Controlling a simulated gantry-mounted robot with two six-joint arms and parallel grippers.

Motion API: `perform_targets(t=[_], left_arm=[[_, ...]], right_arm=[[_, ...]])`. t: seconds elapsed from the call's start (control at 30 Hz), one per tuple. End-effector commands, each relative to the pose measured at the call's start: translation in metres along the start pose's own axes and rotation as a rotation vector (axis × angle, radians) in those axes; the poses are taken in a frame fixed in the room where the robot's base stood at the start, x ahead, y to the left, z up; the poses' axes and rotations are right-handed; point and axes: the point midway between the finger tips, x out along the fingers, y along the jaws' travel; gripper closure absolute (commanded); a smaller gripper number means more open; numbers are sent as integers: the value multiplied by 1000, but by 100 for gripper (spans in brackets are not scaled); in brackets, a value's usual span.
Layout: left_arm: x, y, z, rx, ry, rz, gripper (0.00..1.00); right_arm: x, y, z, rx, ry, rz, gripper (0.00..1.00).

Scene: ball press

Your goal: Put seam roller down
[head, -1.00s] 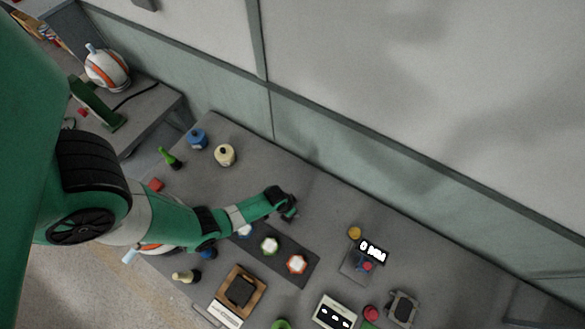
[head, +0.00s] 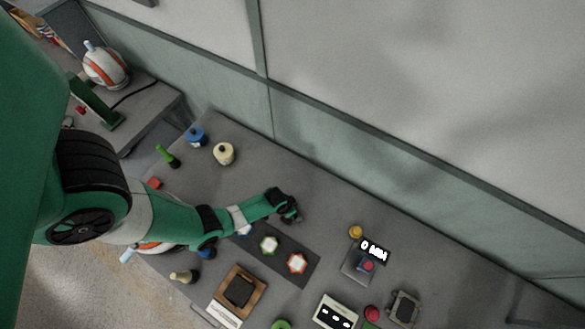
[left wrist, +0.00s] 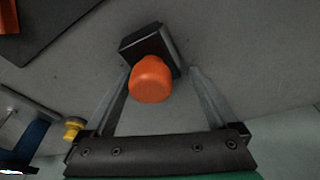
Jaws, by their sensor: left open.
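The seam roller, with a rounded orange handle (left wrist: 151,80) and a dark block-shaped end (left wrist: 140,42), is in the left wrist view. It appears to rest on the grey table. My left gripper (left wrist: 160,73) is open, with one finger on each side of the roller and a gap showing beside the handle. In the head view my left gripper (head: 291,212) is low over the table behind the dark mat, and it hides most of the roller there. My right gripper is not in view.
A dark mat (head: 312,259) with white pieces, one ringed green (head: 269,244) and one red-orange (head: 296,263), lies just in front of the gripper. A yellow knob (head: 355,232) and a display (head: 374,250) are to the right. The table behind the gripper is clear to the wall.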

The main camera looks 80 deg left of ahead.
Motion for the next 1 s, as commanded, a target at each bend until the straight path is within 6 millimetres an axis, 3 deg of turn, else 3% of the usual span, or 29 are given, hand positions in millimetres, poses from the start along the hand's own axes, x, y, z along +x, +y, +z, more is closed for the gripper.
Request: perform_targets(t=[0.17, 0.4, 0.5, 0.7, 1.0], left_arm=[[-28, 0, -2, 0, 2, 0, 7], [-92, 0, -3, 0, 0, 0, 7], [-109, 0, -3, -1, 0, 0, 7], [-124, 0, -1, -1, 0, 0, 7], [-122, 0, -1, 0, 0, 0, 7]], right_arm=[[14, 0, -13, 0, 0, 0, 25], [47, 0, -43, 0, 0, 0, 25], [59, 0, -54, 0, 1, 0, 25], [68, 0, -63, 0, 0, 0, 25], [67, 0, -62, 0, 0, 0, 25]])
